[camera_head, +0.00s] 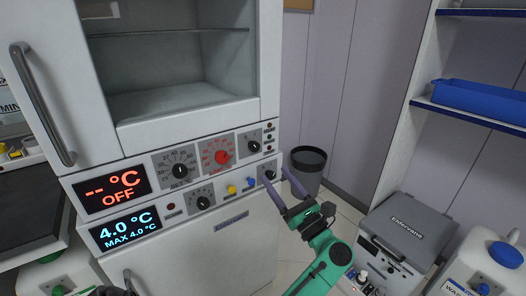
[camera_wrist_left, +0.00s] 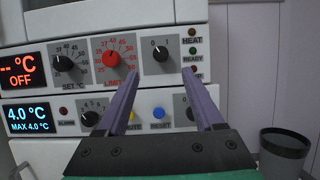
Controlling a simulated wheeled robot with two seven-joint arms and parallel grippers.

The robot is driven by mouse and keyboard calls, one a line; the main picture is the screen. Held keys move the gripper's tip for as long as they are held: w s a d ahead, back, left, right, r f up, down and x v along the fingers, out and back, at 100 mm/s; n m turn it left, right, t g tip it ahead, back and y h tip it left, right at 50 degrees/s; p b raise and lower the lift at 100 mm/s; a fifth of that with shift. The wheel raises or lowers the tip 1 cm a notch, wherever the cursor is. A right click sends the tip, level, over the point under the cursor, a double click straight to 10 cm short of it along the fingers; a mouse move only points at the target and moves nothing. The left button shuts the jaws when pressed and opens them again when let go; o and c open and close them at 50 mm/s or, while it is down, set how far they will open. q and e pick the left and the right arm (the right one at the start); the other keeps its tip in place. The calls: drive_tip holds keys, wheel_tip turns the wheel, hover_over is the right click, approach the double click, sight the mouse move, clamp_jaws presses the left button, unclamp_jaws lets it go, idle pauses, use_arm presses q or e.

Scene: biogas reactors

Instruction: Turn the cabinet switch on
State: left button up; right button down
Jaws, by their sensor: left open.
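The white cabinet (camera_head: 185,128) has two control rows on its front. The upper row has a black 0/1 switch knob (camera_head: 249,141) at its right end, which shows in the left wrist view (camera_wrist_left: 159,54) above and between the fingers. Its exact pointer direction is hard to read. The red upper display (camera_head: 112,190) reads "-- °C OFF". A second black knob (camera_head: 268,174) sits in the lower row, partly covered by a finger in the left wrist view. My left gripper (camera_head: 277,181) is open and empty before the panel's right end, its fingers pointing at it. My right gripper is not visible.
The blue lower display (camera_head: 125,228) reads 4.0 °C. A red LIMIT dial (camera_head: 222,156), yellow button (camera_head: 231,189) and blue button (camera_head: 251,182) are near the fingers. A dark bin (camera_head: 308,165), a grey machine (camera_head: 408,232) and shelves with a blue tray (camera_head: 480,98) stand to the right.

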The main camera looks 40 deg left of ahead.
sight(256, 150)
use_arm(q)
drive_tip(key=p+x, duration=0.1)
drive_tip(key=x, duration=0.9)
drive_tip(key=shift+a+f+p, duration=0.1)
drive_tip(key=shift+p, duration=0.25)
drive_tip(key=shift+w+a, duration=0.15)
drive_tip(key=shift+a, duration=0.15)
clamp_jaws()
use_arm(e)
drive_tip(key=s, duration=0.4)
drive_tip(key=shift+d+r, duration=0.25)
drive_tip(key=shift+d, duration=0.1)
